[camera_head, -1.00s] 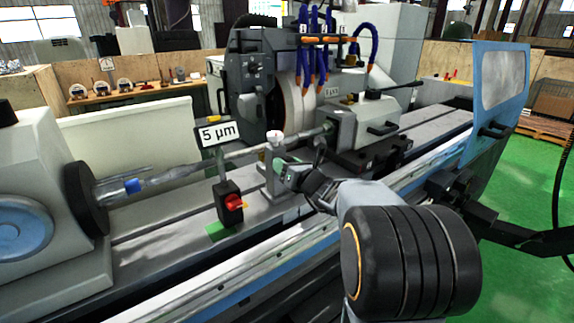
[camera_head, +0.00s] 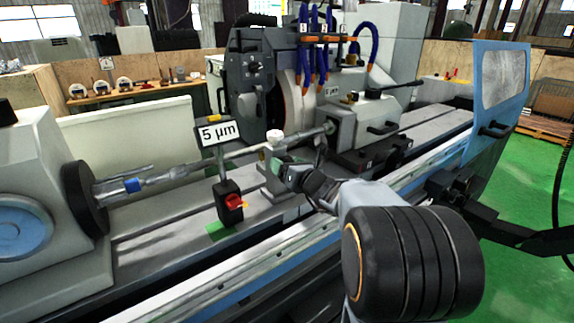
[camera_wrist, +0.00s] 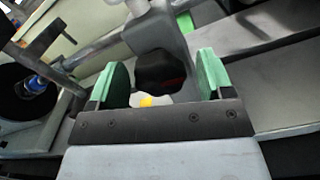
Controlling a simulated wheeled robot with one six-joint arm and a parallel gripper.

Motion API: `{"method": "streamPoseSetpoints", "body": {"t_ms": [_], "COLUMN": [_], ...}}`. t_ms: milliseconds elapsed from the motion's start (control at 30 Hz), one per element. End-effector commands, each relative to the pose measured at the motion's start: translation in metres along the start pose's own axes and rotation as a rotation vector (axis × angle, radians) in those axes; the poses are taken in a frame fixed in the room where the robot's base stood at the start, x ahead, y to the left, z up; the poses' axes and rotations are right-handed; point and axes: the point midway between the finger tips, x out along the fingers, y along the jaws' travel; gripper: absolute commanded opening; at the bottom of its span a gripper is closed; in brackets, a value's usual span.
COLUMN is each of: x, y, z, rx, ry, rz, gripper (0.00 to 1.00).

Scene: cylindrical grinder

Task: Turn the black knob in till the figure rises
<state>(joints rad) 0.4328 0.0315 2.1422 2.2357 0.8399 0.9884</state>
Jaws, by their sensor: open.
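My gripper (camera_head: 283,163) is at the grey stand (camera_head: 270,182) with a white top, beside the long shaft. In the wrist view its two green fingers (camera_wrist: 160,82) are apart. A rounded black knob (camera_wrist: 158,68) shows between and beyond them, with a dark red patch and a yellow piece (camera_wrist: 147,100) near it. I cannot tell whether the fingers touch it. A white sign (camera_head: 219,134) reads 5 µm.
A black box (camera_head: 229,203) with a red knob stands on a green patch left of the stand. The chuck (camera_head: 85,199) is at left, the grinding wheel (camera_head: 290,105) behind, and the tailstock (camera_head: 362,122) at back right. Bare bed surface lies at front left.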

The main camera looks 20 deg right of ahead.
Motion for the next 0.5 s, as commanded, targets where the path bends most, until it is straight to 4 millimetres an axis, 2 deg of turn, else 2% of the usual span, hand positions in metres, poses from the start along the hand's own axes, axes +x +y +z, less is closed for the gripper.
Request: {"method": "streamPoseSetpoints", "body": {"t_ms": [167, 500], "x": [-0.026, -0.094], "y": [-0.001, -0.001], "z": [0.000, 0.001], "rx": [-0.001, -0.001], "ry": [-0.003, -0.004], "rz": [-0.003, -0.005], "gripper": [0.74, 0.74]}}
